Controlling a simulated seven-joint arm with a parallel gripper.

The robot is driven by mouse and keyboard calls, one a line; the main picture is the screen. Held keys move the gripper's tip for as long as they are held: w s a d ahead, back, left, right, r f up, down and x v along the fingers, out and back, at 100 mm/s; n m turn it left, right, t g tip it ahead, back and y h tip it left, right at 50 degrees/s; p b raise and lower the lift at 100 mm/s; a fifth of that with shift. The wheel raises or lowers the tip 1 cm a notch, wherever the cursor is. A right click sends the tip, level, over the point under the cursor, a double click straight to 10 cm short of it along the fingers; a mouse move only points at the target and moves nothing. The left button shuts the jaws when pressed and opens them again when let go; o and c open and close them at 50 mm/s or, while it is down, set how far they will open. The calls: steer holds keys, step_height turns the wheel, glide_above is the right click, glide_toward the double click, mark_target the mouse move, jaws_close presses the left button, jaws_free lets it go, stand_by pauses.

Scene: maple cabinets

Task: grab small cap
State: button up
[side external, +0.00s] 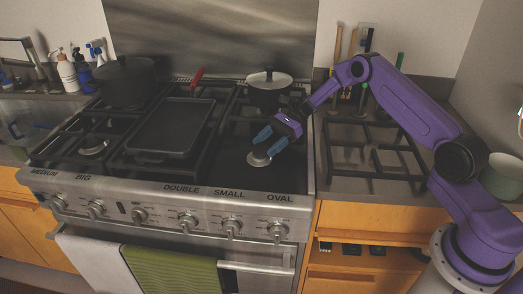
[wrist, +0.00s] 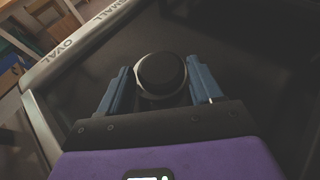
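The small cap (side external: 259,159) is a round dark burner cap with a pale metal rim, on the bare right front of the stove top, behind the SMALL and OVAL labels. In the wrist view the cap (wrist: 160,73) sits between the two blue fingers. My gripper (side external: 264,148) points down at the cap from behind and to the right. Its fingers stand apart, one on each side of the cap. I cannot tell whether they touch the rim. The cap's near lower part is close to the gripper's body in the wrist view.
A lidded pot (side external: 268,93) stands behind the cap on the stove. A black griddle (side external: 168,128) lies on the middle grates. A removed grate (side external: 365,152) rests on the counter to the right. The stove surface around the cap is clear.

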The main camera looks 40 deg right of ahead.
steer(key=c, duration=0.6)
